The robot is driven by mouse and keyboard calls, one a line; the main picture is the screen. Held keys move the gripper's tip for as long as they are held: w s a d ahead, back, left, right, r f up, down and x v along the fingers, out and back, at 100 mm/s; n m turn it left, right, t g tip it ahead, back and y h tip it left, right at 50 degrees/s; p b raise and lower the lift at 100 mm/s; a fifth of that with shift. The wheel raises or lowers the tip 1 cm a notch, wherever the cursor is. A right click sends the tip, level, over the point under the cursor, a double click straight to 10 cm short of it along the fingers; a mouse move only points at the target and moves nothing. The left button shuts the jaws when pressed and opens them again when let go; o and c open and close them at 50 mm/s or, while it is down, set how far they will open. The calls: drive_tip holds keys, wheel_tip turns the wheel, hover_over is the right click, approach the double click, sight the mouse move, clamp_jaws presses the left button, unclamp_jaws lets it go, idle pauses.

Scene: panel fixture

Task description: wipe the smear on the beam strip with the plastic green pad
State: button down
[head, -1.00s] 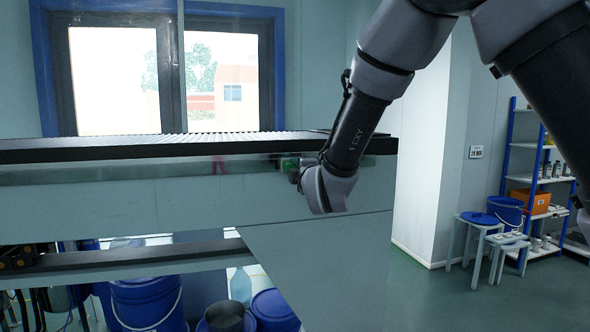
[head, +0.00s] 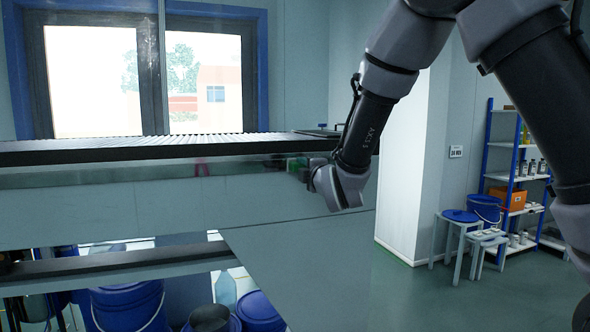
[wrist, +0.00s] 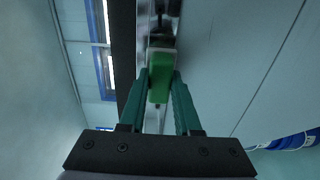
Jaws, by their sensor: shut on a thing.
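The beam strip (head: 120,179) is a shiny metallic band running left to right under a black rail in the head view. A small pinkish-red smear (head: 200,168) shows on it, left of my gripper. The green pad (head: 296,165) is at the strip's right part, mostly hidden by my wrist. In the wrist view my gripper (wrist: 160,84) has its teal fingers shut on the green pad (wrist: 160,76). The pad's far end is close to the strip (wrist: 151,118); I cannot tell whether it touches. A dark part lies just beyond the pad.
A black-edged ribbed top (head: 150,146) lies above the strip. Below are a lower dark rail (head: 120,266) and blue buckets (head: 128,305). A white column (head: 400,170), stools (head: 462,222) and a shelf (head: 515,180) stand to the right. Floor shows between column and stools.

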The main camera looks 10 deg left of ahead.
drive_tip(key=shift+w+d, duration=2.1)
drive_tip(key=shift+d, duration=1.25)
drive_tip(key=shift+s+a+r, duration=0.1)
drive_tip(key=shift+s+a, duration=1.2)
drive_tip(key=shift+a, duration=0.85)
drive_tip(key=shift+s+a+f, duration=0.1)
drive_tip(key=shift+s+a, duration=1.2)
drive_tip(key=shift+a, duration=0.85)
drive_tip(key=shift+s+a+r, duration=0.1)
drive_tip(key=shift+s+a, duration=1.2)
drive_tip(key=shift+a, duration=0.85)
drive_tip(key=shift+v, duration=2.95)
drive_tip(key=v, duration=0.3)
